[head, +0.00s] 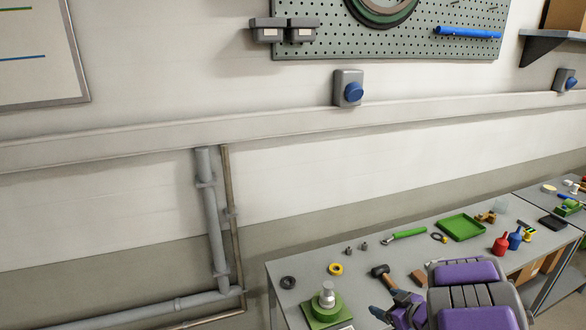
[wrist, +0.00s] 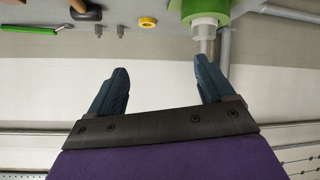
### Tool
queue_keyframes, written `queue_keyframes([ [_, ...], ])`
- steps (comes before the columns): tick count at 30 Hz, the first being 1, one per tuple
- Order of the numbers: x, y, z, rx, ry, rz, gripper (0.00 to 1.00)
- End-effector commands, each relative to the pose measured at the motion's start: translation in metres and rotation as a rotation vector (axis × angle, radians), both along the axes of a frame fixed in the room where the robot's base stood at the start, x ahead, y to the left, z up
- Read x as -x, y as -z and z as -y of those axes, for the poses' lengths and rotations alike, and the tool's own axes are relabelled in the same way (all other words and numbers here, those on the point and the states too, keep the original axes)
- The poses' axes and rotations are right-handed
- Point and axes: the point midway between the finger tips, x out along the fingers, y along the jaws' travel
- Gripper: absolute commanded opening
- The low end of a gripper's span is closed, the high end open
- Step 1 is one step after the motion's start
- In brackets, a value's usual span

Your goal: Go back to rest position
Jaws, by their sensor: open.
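My gripper (head: 396,308) shows at the bottom of the head view, low over the front of the grey workbench (head: 300,268), with my purple arm at its right. In the wrist view my gripper (wrist: 158,90) has its two dark blue fingers spread wide apart, with nothing between them. That view looks upside down past the fingers at the wall and the bench top. The gripper is empty and touches nothing that I can see.
A green block with a silver fitting (head: 327,296) stands left of my gripper. A grey pipe (head: 213,220) runs along the wall left of the bench.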

Motion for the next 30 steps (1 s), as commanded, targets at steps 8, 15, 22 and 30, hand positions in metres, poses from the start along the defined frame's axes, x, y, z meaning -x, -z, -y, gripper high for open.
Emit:
queue_keyframes([
  [8,0.008,-0.079,0.065,0.325,0.355,-0.088,0.82],
  [15,0.071,-0.133,0.075,0.406,0.639,-0.245,0.82],
  [22,0.166,-0.153,0.033,0.349,0.8,-0.487,0.82],
  [30,0.296,-0.151,-0.067,0.216,0.766,-0.858,0.82],
])
